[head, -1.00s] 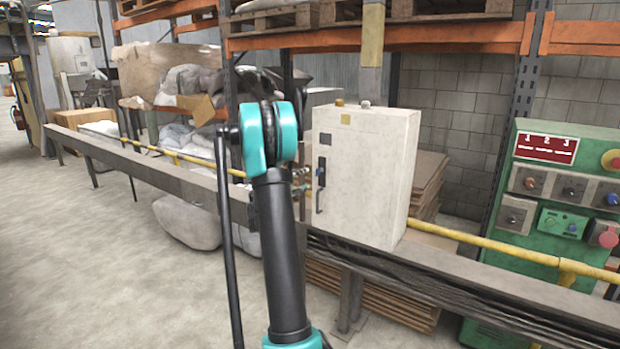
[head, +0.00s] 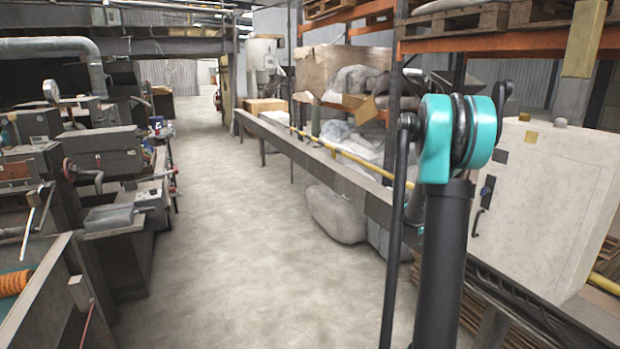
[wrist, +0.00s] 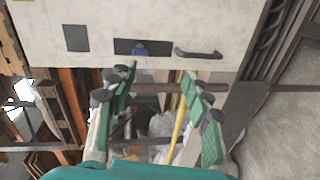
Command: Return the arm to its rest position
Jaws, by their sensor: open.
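My arm (head: 446,240) stands upright at the right of the head view, with a teal joint at its top. My gripper is not seen in the head view. In the wrist view my gripper (wrist: 158,85) is open, its two green-padded fingers apart with nothing between them. The fingers point toward the pale control cabinet (wrist: 200,25), which has a dark handle and a latch plate. The cabinet also shows at the right of the head view (head: 545,205), behind my arm. I cannot tell the exact gap between fingertips and cabinet.
A long metal rail (head: 335,170) with a yellow pipe runs beside the shelving rack. A large pale sack (head: 337,215) lies on the floor by it. Machines (head: 105,160) line the left side. The concrete aisle (head: 230,230) between is clear.

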